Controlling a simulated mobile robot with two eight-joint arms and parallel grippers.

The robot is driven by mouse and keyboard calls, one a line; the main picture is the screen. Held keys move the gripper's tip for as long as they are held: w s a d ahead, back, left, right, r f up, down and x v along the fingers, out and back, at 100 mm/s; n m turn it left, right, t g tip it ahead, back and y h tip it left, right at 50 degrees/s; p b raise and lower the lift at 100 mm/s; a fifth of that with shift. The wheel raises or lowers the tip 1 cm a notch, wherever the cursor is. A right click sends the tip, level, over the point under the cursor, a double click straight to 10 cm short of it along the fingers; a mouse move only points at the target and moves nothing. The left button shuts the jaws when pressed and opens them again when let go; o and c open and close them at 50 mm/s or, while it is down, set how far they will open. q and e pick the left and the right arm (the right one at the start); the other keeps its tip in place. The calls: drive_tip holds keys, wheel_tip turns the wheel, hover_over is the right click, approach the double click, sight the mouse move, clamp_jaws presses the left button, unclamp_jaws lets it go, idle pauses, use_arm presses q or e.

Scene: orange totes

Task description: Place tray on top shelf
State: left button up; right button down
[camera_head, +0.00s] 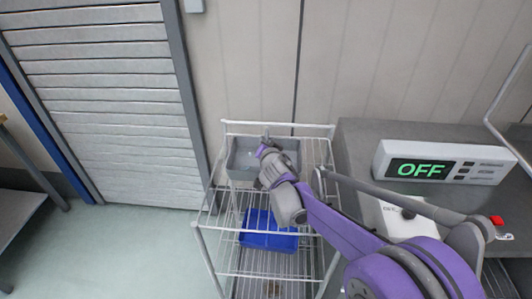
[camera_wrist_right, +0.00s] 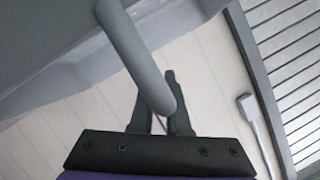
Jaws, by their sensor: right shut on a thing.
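A grey tray (camera_head: 242,158) is at the top level of the white wire shelf rack (camera_head: 240,126). I cannot tell whether it rests on the wires or hangs just above them. My right gripper (camera_head: 265,148) reaches to the tray from the right, and my arm hides part of the tray. In the right wrist view, the gripper's dark fingers (camera_wrist_right: 160,98) are shut around a rounded grey handle (camera_wrist_right: 136,55). The handle joins the grey tray body (camera_wrist_right: 45,35) at the upper left. My left gripper is out of view.
A blue bin (camera_head: 268,233) sits on a lower shelf of the rack. Right of the rack, a grey counter (camera_head: 362,148) carries a scale-like device (camera_head: 440,164) reading "OFF". A slatted shutter (camera_head: 105,100) stands left. The floor (camera_head: 140,240) left of the rack is clear.

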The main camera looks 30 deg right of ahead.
drive_tip(key=shift+f, duration=1.6)
drive_tip(key=shift+f, duration=0.2)
drive_tip(key=c, duration=0.9)
unclamp_jaws()
drive_tip(key=shift+r, duration=0.2)
